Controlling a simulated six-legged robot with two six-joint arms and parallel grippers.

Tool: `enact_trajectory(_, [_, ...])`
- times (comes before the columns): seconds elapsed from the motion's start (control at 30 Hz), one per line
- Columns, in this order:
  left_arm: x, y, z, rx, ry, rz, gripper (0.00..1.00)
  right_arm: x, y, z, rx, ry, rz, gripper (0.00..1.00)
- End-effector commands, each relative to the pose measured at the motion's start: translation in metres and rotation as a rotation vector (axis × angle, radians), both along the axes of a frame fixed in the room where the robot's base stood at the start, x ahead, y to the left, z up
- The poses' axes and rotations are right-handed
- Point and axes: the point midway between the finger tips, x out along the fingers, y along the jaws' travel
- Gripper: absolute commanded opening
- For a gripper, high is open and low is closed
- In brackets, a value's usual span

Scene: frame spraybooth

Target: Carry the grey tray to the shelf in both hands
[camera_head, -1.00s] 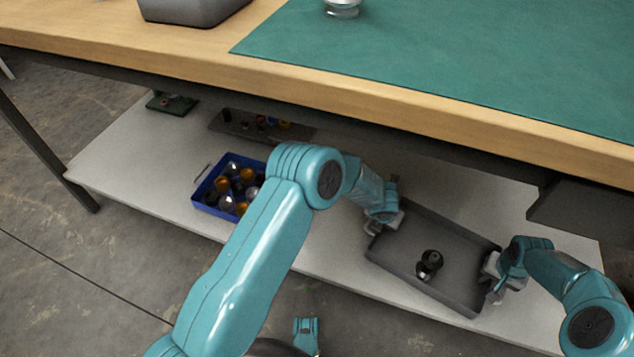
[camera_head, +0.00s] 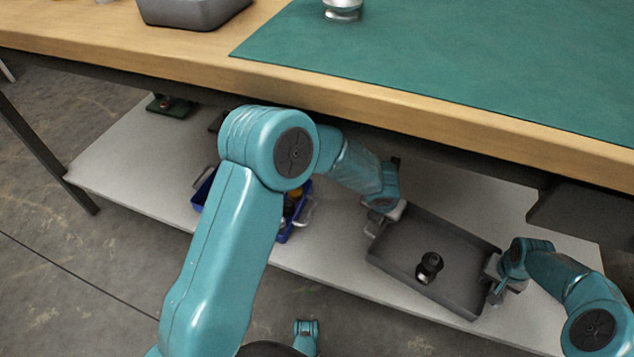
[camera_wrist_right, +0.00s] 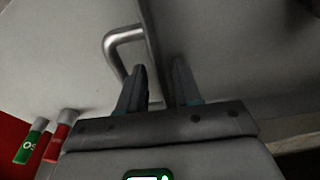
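The grey tray (camera_head: 408,268) sits on the white lower shelf under the workbench, with a small black round part (camera_head: 429,266) in it. My right gripper (camera_head: 494,280) is at the tray's right end. In the right wrist view, the right gripper's fingers (camera_wrist_right: 160,82) stand apart, with a thin grey wall running between them; a bent metal handle (camera_wrist_right: 112,42) is left of the fingers. My left gripper (camera_head: 380,212) is at the tray's left end, close to its rim. Its fingers are too small and partly hidden to tell whether they hold anything.
The white lower shelf (camera_head: 335,262) also bears a blue bin (camera_head: 285,236), mostly behind my left arm. The wooden bench top (camera_head: 330,98) with a green mat (camera_head: 450,55) overhangs the shelf. A dark box (camera_head: 585,212) hangs under it at right. A grey bin (camera_head: 190,10) stands on top.

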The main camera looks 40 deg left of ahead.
Motion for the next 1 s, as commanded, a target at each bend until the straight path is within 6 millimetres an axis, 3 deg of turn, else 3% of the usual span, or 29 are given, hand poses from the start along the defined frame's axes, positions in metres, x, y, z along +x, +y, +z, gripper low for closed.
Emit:
enact_trajectory(0.3, [0.000,0.000,0.001,0.000,0.000,0.000,0.33,-0.007,0.000,0.054,0.001,-0.003,0.000,0.33])
enact_trajectory(0.43, [0.000,0.000,0.001,0.000,0.000,0.000,0.33,-0.010,0.000,0.068,0.000,-0.003,0.000,0.33])
enact_trajectory(1.0, [0.000,0.000,0.001,0.000,0.000,0.000,0.33,-0.011,0.000,0.072,0.000,-0.001,0.000,0.33])
